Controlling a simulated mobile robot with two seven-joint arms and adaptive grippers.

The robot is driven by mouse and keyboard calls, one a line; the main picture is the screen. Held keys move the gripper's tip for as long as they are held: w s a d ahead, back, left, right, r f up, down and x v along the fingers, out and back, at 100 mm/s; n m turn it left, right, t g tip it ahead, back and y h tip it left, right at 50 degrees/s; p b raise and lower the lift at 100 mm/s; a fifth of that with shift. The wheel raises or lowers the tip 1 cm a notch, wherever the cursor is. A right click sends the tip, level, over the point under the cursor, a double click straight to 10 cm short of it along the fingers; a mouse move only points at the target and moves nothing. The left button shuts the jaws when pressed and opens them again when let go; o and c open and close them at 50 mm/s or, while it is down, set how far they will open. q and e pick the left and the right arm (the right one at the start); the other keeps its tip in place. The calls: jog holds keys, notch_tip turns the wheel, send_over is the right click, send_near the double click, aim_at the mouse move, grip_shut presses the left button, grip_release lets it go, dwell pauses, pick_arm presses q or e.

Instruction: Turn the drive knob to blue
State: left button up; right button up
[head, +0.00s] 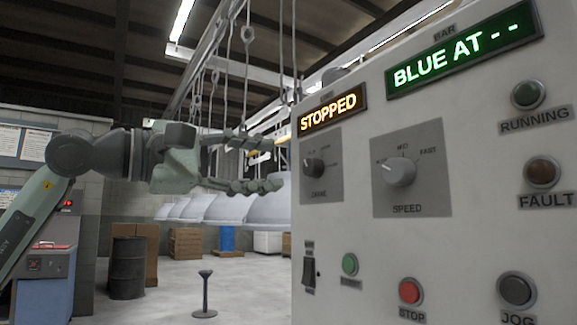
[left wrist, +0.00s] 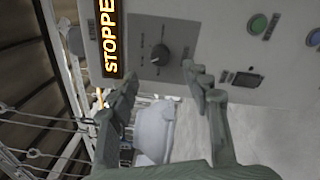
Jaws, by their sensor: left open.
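The drive knob (head: 314,168) is a small black dial on a grey plate at the left of the white control panel (head: 460,225). In the left wrist view the drive knob (left wrist: 160,54) lies ahead, between the directions of the two fingers. The marks around it are too small to read. My left gripper (head: 272,162) is open and empty, just left of the panel, pointing at the knob; it appears apart from it. The left wrist view shows its spread fingers (left wrist: 160,82). An orange display (head: 333,108) reads STOPPED; a green one (head: 463,46) reads BLUE AT - -.
A larger grey speed knob (head: 399,172) sits right of the drive knob. Below are a rocker switch (head: 309,271), a green button (head: 350,264) and a red stop button (head: 411,291). White hoods (head: 235,207) hang behind my gripper. A dark barrel (head: 127,268) stands on the floor.

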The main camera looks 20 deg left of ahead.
pick_arm(q)
jog(key=shift+v, duration=2.35)
jog(key=shift+w+d, duration=0.1)
